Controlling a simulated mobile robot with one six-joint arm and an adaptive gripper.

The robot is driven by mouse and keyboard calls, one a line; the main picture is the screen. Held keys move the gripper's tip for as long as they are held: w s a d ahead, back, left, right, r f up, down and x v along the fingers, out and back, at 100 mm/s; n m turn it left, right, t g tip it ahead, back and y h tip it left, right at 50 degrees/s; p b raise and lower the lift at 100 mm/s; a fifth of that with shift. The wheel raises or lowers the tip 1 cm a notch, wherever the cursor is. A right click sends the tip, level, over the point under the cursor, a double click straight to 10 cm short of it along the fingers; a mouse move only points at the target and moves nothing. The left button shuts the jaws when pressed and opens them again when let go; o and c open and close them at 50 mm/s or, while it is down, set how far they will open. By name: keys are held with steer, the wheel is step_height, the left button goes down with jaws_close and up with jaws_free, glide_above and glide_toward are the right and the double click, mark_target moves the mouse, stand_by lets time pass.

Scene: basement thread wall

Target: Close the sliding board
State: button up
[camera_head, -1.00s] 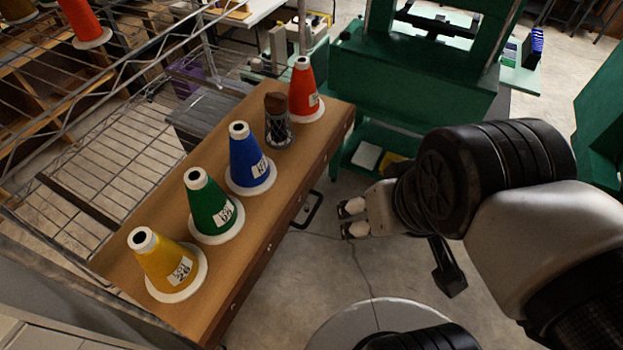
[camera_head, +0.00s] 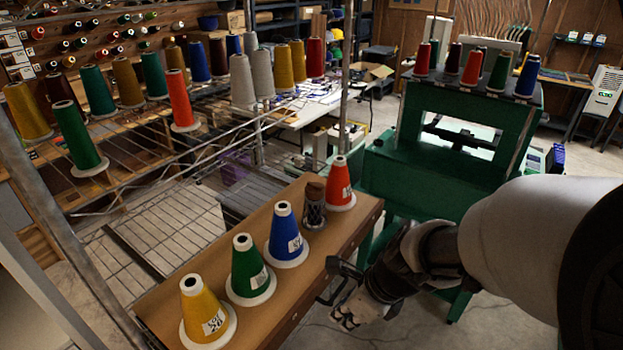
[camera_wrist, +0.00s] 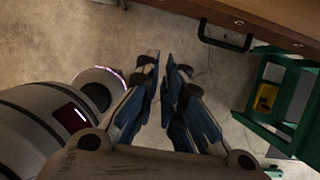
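The sliding board (camera_head: 283,305) is a brown wooden shelf pulled out in front of the wire rack. Yellow, green, blue and red thread cones and a small dark caged object stand on it. A black bar handle (camera_head: 322,298) is on its front edge. The handle (camera_wrist: 228,42) also shows in the wrist view, at the upper right under the board's edge (camera_wrist: 260,14). My gripper (camera_head: 345,320) is just in front of the board, near the handle. In the wrist view my gripper (camera_wrist: 164,68) has its fingers apart with nothing between them, clear of the handle.
A green machine stand (camera_head: 430,180) stands to the right of the board, with thread cones on top. The wire rack (camera_head: 150,160) behind and left holds many spools. Bare floor (camera_wrist: 60,40) lies below my gripper.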

steer(key=shift+w+a+f, duration=0.1)
steer(key=shift+f, duration=0.35)
jaws_close()
steer(key=w+a+f+b, duration=0.4)
steer(key=a+f+b, duration=0.1)
steer(key=f, duration=0.3)
steer(key=shift+w+a+f, duration=0.25)
steer(key=shift+w+a, duration=0.05)
steer(key=shift+a, duration=0.2)
steer(key=shift+a, duration=0.1)
